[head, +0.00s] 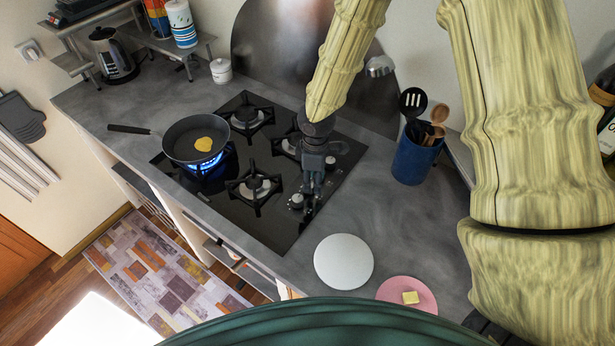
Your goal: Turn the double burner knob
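The black gas stove (262,220) has several burners, and its knobs are along the right part of the hob. One pale knob (297,200) shows just left of my gripper's fingers; the others are small or hidden behind my gripper. I cannot tell which is the double burner knob. My gripper (306,209) points down over the knob area, very close to the hob surface. Whether its fingers touch a knob, or are open or shut, is too small to tell.
A frying pan (185,142) with yellow food sits over a lit blue flame, left of my gripper. A blue utensil pot (414,160) stands right of the stove. A white plate (343,262) and a pink plate (420,291) with butter lie at the front right.

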